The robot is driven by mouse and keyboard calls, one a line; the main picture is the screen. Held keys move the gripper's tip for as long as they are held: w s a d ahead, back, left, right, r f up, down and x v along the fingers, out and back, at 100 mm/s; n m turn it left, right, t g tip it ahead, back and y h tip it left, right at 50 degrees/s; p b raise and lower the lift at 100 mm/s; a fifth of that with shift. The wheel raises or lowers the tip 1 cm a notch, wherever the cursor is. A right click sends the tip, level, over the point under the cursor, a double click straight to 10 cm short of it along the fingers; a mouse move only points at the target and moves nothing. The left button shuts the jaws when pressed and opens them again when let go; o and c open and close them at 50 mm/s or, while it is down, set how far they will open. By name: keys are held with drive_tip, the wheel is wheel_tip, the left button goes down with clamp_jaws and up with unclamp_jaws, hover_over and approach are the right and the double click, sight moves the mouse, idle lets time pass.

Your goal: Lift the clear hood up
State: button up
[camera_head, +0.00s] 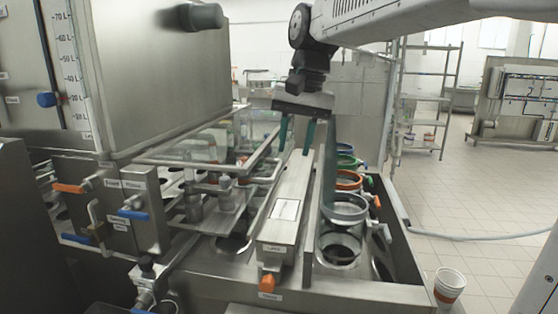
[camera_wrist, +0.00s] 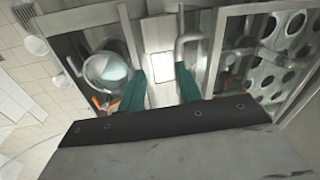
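The clear hood (camera_head: 218,152) is a see-through panel in a steel frame over the filling machine, left of the long steel beam. In the wrist view its framed panel (camera_wrist: 268,42) lies at the right, with a bent pale bar handle (camera_wrist: 190,39) at its side. It looks lowered, lying low over the nozzles. My gripper (camera_head: 297,140) has two teal fingers pointing down, spread apart and empty above the beam. In the wrist view the gripper (camera_wrist: 161,78) has its right finger close by the bar handle; I cannot tell whether they touch.
The steel beam (camera_head: 287,212) with a white label runs under my fingers. Ringed cup holders (camera_head: 346,206) stand right of it. A big steel tank (camera_head: 165,75) rises at the left. A striped cup (camera_head: 449,287) is at the lower right. Open tiled floor lies to the right.

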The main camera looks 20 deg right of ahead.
drive_tip(key=m, duration=0.1)
approach(277, 168)
drive_tip(key=f, duration=0.5)
drive_tip(key=a+f, duration=0.1)
drive_tip(key=f, duration=0.2)
drive_tip(key=shift+w, duration=0.4)
drive_tip(key=shift+r, duration=0.1)
clamp_jaws()
